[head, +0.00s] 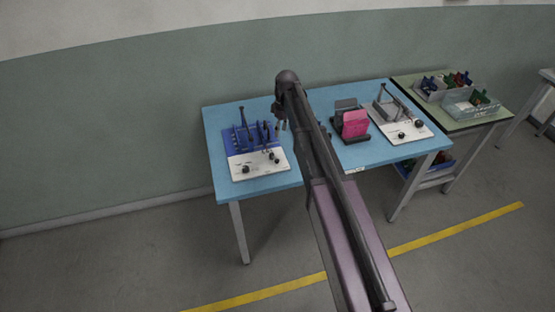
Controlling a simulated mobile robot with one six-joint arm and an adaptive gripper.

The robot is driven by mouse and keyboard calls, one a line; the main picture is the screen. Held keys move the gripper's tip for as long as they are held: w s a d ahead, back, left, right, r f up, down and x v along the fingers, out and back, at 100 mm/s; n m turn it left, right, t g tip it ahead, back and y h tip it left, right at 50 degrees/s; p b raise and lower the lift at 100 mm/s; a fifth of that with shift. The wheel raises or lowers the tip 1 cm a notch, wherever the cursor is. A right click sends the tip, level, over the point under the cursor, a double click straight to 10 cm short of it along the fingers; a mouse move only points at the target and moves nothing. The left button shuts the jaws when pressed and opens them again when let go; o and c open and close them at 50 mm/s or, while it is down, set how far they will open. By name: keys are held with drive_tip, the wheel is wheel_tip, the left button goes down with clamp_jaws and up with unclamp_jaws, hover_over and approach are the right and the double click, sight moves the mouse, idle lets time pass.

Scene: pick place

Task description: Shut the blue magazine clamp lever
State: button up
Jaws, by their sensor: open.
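A fixture with a blue magazine part (239,140) and a white front panel (258,165) with dark knobs sits on the left of the blue table. A thin dark lever (243,117) stands up, nearly upright, at the back of the blue part. Several dark upright pieces stand along the blue part. My gripper (282,125) hangs just right of the blue part, small and partly hidden by my arm. It appears open and empty, apart from the lever. I cannot tell its height above the table.
A grey holder with a pink piece (355,124) stands mid-table. A second, grey-and-white fixture (399,122) with its own raised lever is on the right. A side bench (449,121) carries bins of coloured parts (471,104). My arm hides part of the table's middle.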

sight(275, 159)
drive_tip(key=shift+f, duration=0.15)
drive_tip(key=f+b, duration=0.4)
drive_tip(key=s+a+f+b, duration=0.1)
drive_tip(key=f+b, duration=0.4)
drive_tip(key=s+f+b, duration=0.1)
drive_tip(key=f+b, duration=0.3)
drive_tip(key=shift+s+a+f+b, duration=0.15)
drive_tip(key=shift+b, duration=0.15)
idle(0.6)
drive_tip(key=shift+c, duration=0.2)
clamp_jaws()
